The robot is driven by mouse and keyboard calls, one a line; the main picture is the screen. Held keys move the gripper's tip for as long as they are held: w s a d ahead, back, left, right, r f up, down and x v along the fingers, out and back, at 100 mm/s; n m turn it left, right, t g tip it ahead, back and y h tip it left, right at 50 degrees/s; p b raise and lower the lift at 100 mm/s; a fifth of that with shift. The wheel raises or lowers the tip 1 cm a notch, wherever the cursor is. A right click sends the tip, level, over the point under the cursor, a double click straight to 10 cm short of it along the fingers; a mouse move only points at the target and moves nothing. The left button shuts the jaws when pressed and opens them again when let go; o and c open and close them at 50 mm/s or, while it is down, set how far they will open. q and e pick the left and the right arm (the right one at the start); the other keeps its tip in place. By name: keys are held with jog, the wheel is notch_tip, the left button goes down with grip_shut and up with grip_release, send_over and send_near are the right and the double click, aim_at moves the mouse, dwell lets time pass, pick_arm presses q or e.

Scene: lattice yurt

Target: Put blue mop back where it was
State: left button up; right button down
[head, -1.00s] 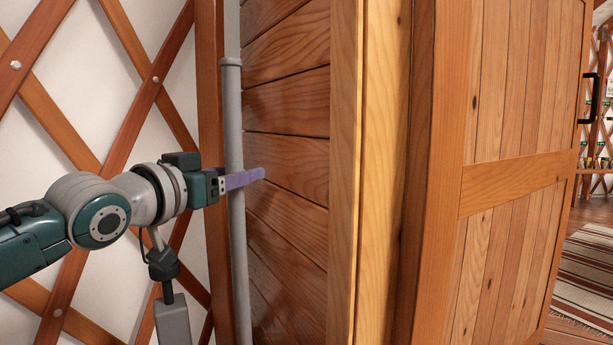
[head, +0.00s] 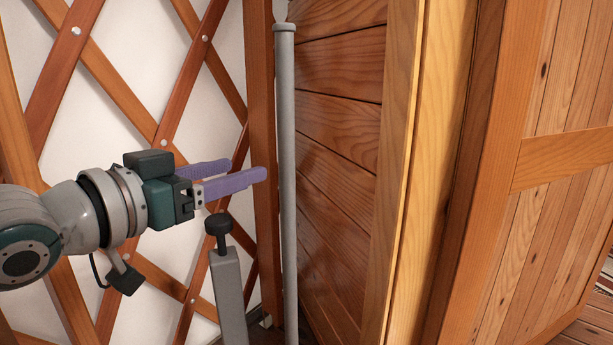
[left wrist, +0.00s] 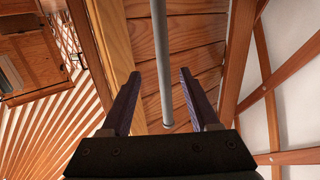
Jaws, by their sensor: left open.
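A slim grey pole (head: 286,180) stands nearly upright in the corner. It looks like a mop handle, but no blue mop head shows in either view. My left gripper (head: 250,172) is open and empty, with its purple fingers level, left of the pole in the head view. The fingertips look apart from the pole. In the left wrist view the pole (left wrist: 161,60) runs between the open fingers of my left gripper (left wrist: 158,75), beyond the tips. My right gripper is in neither view.
A lattice wall (head: 100,75) rises behind my left arm. A plank wall (head: 340,120) is right of the pole, with a wooden door (head: 560,200) farther right. A grey post with a black knob (head: 228,285) stands below my left gripper.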

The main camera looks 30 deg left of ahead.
pick_arm(q)
jog(key=s+d+f+g+y, duration=0.1)
jog(key=s+d+f+g, duration=0.25)
jog(key=s+f, duration=0.25)
jog(key=s+d+f+g, duration=0.3)
jog(key=s+f+g, duration=0.15)
jog(key=f, duration=0.25)
jog(key=s+d+f+g, duration=0.1)
jog(key=s+g, duration=0.1)
jog(key=s, duration=0.5)
jog(key=s+d+f+g, duration=0.2)
jog(key=s+g, duration=0.1)
jog(key=s, duration=0.3)
jog(key=shift+s+m+g+y, duration=0.3)
jog(key=shift+s+m, duration=0.1)
jog(key=shift+r, duration=0.1)
notch_tip(320, 180, up, 74)
jog(key=p, duration=7.3)
jog(key=shift+f, duration=0.25)
